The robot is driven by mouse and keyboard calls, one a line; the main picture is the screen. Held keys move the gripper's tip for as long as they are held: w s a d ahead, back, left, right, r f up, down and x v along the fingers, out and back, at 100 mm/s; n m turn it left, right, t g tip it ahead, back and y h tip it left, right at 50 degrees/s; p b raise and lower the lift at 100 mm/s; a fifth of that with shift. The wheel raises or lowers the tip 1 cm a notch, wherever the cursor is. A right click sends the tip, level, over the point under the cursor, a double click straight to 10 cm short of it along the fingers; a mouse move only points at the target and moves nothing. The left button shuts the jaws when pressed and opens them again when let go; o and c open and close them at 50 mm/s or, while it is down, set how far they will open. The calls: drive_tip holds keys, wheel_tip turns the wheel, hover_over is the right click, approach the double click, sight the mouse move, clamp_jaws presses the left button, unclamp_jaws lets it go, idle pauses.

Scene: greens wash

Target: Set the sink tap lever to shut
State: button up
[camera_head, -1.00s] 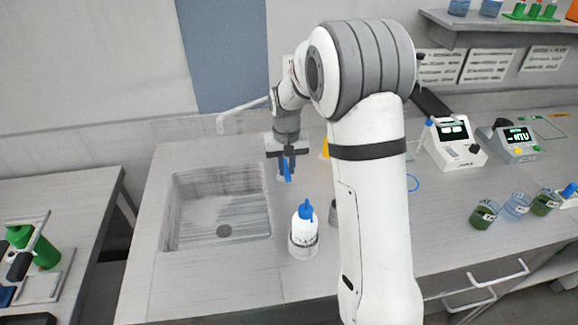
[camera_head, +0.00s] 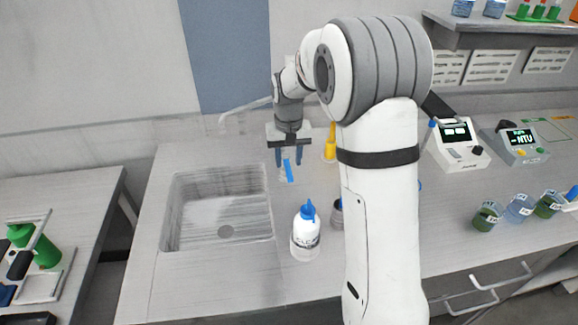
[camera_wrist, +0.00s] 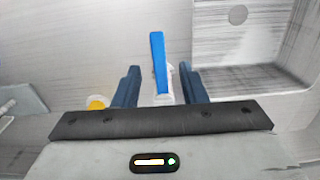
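The sink tap lever is a blue bar (camera_head: 288,171) beside the right rim of the sink (camera_head: 178,205). It points toward the front in the head view. The lever also shows in the wrist view (camera_wrist: 158,62), between my two dark blue fingers, with a visible gap on each side. My gripper (camera_head: 290,158) is open above the tap base, pointing down; it also shows in the wrist view (camera_wrist: 160,75). The pale tap spout (camera_head: 243,107) reaches left behind the sink. The tap body is mostly hidden by my gripper. I see no water stream.
A white wash bottle with a blue cap (camera_head: 306,236) stands in front of the lever, with a grey cup (camera_head: 337,213) beside it. A yellow object (camera_head: 330,148) stands just right of my gripper. Meters and sample jars are farther right. The sink basin is empty.

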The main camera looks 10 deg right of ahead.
sight(289, 173)
wheel_tip(289, 173, up, 4)
drive_tip(key=shift+r, duration=0.25)
drive_tip(key=s+d+r+t, duration=0.1)
drive_tip(key=s+d+r, duration=0.1)
drive_tip(key=s, duration=1.2)
drive_tip(key=s+d+r+t, duration=0.2)
drive_tip(key=s, duration=1.1)
drive_tip(key=shift+s+d+r, duration=0.3)
drive_tip(key=shift+s+d, duration=0.05)
drive_tip(key=shift+s, duration=0.05)
idle(0.4)
